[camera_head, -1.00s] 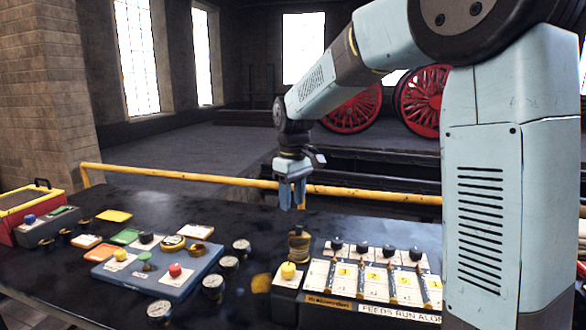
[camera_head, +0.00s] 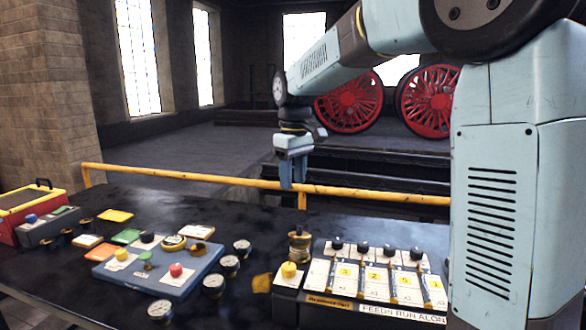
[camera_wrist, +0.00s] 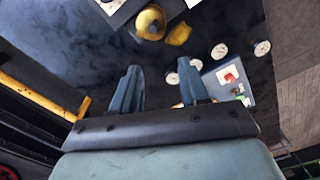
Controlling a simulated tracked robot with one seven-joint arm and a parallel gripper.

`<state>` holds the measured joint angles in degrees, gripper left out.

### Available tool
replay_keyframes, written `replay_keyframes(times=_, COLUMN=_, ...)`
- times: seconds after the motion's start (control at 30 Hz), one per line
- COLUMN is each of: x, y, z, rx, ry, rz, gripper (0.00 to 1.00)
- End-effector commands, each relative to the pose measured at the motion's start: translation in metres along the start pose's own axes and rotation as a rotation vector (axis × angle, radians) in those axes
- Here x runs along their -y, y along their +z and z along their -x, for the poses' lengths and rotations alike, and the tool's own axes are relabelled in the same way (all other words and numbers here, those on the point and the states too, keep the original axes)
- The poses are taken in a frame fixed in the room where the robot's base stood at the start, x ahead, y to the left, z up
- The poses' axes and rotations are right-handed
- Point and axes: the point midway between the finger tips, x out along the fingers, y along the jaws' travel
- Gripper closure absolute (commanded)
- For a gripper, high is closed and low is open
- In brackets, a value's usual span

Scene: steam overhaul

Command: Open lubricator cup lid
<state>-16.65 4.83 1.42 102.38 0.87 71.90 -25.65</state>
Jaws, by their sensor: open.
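The brass lubricator cup (camera_head: 299,246) stands upright on the table at the back left corner of the feeds panel. It also shows from above in the wrist view (camera_wrist: 151,22) as a round brass shape near the top edge. I cannot tell whether its lid is open or shut. My gripper (camera_head: 291,187) hangs pointing down, above and apart from the cup. In the wrist view its two blue fingers (camera_wrist: 160,82) are spread with nothing between them, and the cup lies beyond their tips.
Several gauges (camera_head: 229,265) and a blue tray (camera_head: 160,283) lie left. A yellow rail (camera_head: 370,193) runs behind the table. A flat yellow piece (camera_head: 262,283) lies near the panel.

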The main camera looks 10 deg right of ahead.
Motion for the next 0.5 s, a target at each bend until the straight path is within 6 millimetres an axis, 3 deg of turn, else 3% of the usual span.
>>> replay_keyframes(times=0.5, x=-0.001, y=0.000, z=0.019, rx=0.001, ry=0.000, rz=-0.001, gripper=0.56)
